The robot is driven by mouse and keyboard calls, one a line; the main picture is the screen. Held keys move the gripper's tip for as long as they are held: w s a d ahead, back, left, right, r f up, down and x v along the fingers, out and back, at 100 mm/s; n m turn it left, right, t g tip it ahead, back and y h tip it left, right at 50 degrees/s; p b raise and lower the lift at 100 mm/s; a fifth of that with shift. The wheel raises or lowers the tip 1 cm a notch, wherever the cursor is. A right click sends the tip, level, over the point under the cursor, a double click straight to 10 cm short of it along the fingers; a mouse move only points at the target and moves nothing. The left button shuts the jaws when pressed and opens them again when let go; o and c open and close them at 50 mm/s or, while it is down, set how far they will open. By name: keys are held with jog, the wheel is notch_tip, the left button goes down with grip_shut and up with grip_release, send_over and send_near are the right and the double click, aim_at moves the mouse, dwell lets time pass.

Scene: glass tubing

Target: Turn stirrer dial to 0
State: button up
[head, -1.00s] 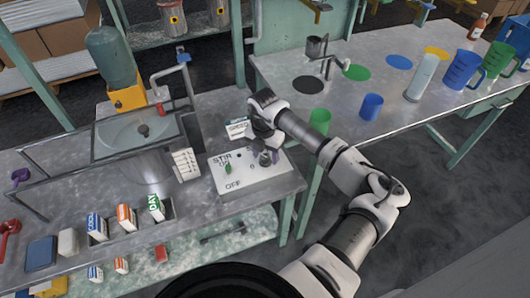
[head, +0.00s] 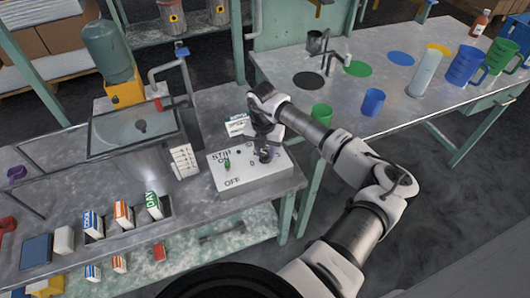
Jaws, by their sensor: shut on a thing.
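The stirrer box (head: 235,181) is a white panel marked STIR and OFF near the right end of the left bench. A small green switch (head: 227,163) stands on its left part. The dark stirrer dial (head: 265,155) is on its right part, and some numerals show near it. My gripper (head: 264,143) points down over the dial from above. Its fingers are at the dial, shut on it, though the contact is small and partly hidden by the wrist.
A small white sign (head: 237,125) stands behind the box. A white rack (head: 184,161) and a sink (head: 135,132) are to the left. Labelled cartons (head: 154,205) stand in front. A green cup (head: 321,113) and a blue cup (head: 373,102) stand on the right bench.

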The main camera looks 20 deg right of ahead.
aim_at(263, 154)
jog(key=n+b, duration=0.5)
jog(key=shift+f+n+b, duration=0.25)
jog(key=shift+n+b, duration=0.05)
jog(key=shift+r+n+b, duration=0.15)
jog(key=shift+n+b, duration=0.75)
jog(key=shift+n, duration=0.15)
jog(key=shift+r+n+b, duration=0.1)
jog(key=shift+n+b, duration=0.8)
jog(key=shift+n, duration=0.15)
jog(key=o, duration=1)
jog(key=shift+c, duration=0.2)
notch_tip(263, 154, up, 14)
jog(key=b, duration=0.1)
jog(key=shift+a+b, duration=0.25)
jog(key=shift+b, duration=0.1)
